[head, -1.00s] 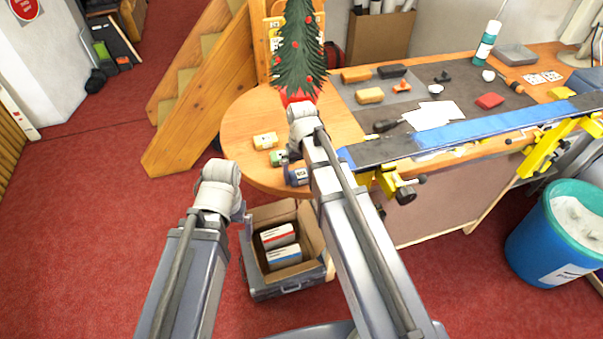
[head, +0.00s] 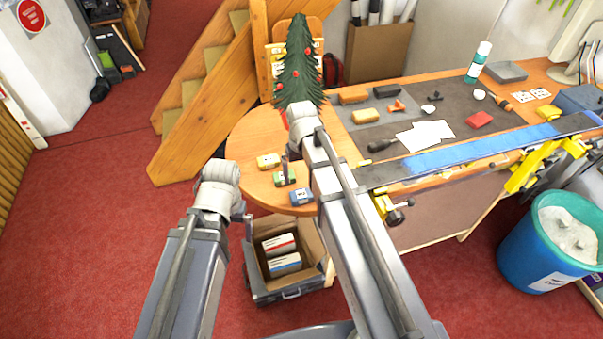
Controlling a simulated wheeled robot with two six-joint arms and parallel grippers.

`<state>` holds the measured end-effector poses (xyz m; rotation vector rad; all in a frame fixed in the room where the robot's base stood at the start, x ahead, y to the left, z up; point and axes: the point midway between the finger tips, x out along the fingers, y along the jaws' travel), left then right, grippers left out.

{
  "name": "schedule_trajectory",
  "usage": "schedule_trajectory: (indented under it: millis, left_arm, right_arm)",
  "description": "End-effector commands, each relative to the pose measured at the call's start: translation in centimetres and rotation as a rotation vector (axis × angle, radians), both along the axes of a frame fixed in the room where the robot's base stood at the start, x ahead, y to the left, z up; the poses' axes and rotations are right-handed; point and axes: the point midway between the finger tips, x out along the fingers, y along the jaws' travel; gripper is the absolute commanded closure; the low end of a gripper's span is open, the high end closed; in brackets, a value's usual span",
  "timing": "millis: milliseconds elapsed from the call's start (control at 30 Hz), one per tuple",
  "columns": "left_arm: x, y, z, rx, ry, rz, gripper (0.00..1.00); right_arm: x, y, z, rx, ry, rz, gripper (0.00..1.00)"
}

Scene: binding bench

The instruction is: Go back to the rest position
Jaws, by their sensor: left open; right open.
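Both my arms reach forward from the bottom of the head view. My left gripper (head: 241,213) is mostly hidden behind its own pale wrist; the small part that shows is over the floor, left of the round table end and above the box. My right gripper (head: 291,156) is also largely hidden behind its wrist, in front of the small Christmas tree and over the round table end (head: 243,140). Both grippers are open, and I see nothing held in either.
Yellow (head: 268,161), green (head: 285,179) and blue (head: 301,197) small items lie near my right arm. A box (head: 313,240) holding two packs stands below. The workbench (head: 480,130) and teal bin (head: 518,240) are on the right. Red floor is clear on the left.

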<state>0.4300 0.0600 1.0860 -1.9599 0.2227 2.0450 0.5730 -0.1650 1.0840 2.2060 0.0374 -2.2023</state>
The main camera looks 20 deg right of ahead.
Motion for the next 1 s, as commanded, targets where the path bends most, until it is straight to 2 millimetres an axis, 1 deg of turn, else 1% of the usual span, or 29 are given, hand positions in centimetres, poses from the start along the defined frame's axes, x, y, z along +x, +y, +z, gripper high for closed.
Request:
schedule_trajectory:
  millis: [33,133,567,767,867,1000]
  left_arm:
    - [0.0,0.0,1.3,0.0,0.0,0.002,0.0]
    - [0.0,0.0,2.0,-0.001,0.0,0.004,0.0]
    - [0.0,0.0,2.0,-0.001,0.0,0.005,0.0]
    - [0.0,0.0,1.4,-0.001,0.0,0.004,0.0]
    - [0.0,0.0,0.7,-0.001,0.0,0.003,0.0]
    - [0.0,0.0,-0.7,0.0,0.0,0.0,0.0]
  right_arm:
    - [0.0,0.0,1.3,0.0,0.0,0.0,0.0]
    - [0.0,0.0,1.9,0.0,0.0,0.0,0.0]
    - [0.0,0.0,2.0,0.0,0.0,0.0,0.0]
    - [0.0,0.0,1.4,0.0,0.0,0.0,0.0]
    - [0.0,0.0,0.7,0.0,0.0,0.0,0.0]
    - [0.0,0.0,-0.7,0.0,0.0,0.0,0.0]
